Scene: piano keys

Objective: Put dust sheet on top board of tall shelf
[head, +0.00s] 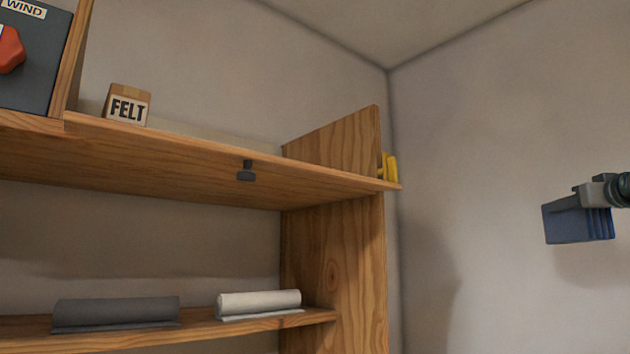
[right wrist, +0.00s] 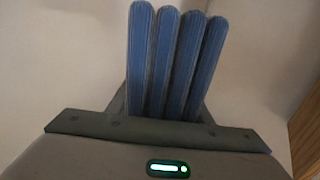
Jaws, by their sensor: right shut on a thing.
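My right gripper (head: 588,195) is at the right side of the head view, shut on a blue folded cloth, the dust sheet (head: 575,224). Its folds hang below the jaws, and they show as several blue layers in the right wrist view (right wrist: 170,65). The tall shelf's wooden top board (head: 200,160) runs across the left and middle of the head view. The gripper and sheet are well to the right of the board, apart from it, in front of the bare wall. My left gripper is not in view.
A FELT box (head: 127,106) and a dark WIND box (head: 35,65) with a red handle sit at the left. An upright end panel (head: 345,148) and a yellow thing (head: 390,167) are at the right end. Grey (head: 115,312) and white (head: 258,302) rolls lie on a lower board.

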